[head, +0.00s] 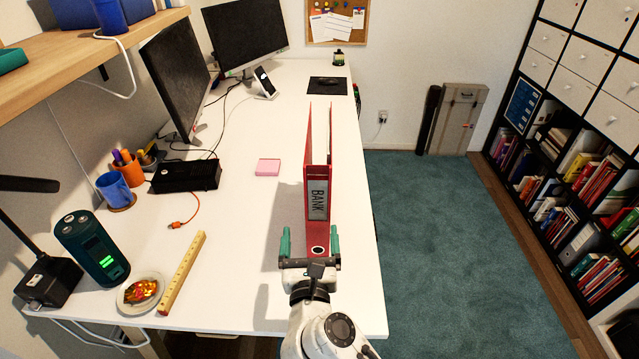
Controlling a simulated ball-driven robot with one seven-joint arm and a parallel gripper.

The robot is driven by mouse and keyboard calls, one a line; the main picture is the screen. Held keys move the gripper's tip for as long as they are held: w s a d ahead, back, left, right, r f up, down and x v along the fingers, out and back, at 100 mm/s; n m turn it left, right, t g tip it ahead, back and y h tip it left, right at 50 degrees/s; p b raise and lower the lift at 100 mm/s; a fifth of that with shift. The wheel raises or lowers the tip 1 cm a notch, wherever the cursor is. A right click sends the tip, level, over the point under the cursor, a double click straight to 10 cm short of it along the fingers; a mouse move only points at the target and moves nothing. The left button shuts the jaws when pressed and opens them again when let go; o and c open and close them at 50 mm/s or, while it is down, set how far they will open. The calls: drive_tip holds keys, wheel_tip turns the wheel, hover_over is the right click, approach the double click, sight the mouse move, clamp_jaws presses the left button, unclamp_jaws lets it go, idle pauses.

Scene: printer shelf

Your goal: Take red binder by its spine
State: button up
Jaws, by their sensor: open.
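The red binder (318,232) stands upright on the white desk (240,270), near its right edge. Its spine faces me and carries a label reading BANK and a dark finger hole low down. My gripper (310,241) is open, with one green-tipped finger on each side of the lower spine. The right finger appears very close to the binder, and a gap shows between the left finger and the spine. I cannot tell whether either finger touches it. The gripper body hides the bottom of the spine.
A pink sticky-note pad (268,167) lies left of the binder. A wooden ruler (181,272), a plate of food (141,292) and a teal speaker (92,247) are at the desk's left. Two monitors (248,38) stand behind. Carpeted floor (440,230) is open to the right.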

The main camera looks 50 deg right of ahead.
sight(315, 218)
drive_tip(key=shift+m+g, duration=0.5)
drive_tip(key=shift+m, duration=0.1)
drive_tip(key=x, duration=0.3)
drive_tip(key=f+p+x, duration=0.1)
drive_tip(key=x, duration=0.1)
drive_tip(key=shift+s+d, duration=0.1)
drive_tip(key=shift+d, duration=0.3)
drive_tip(key=shift+s+d+p+x, duration=0.15)
drive_tip(key=shift+p+x, duration=0.2)
drive_tip(key=shift+x, duration=1)
drive_tip(key=shift+s+d+p+x, duration=0.1)
drive_tip(key=shift+p+x, duration=0.2)
drive_tip(key=shift+x, duration=1)
drive_tip(key=shift+r, duration=0.1)
drive_tip(key=shift+c, duration=0.3)
clamp_jaws()
drive_tip(key=shift+r, duration=0.2)
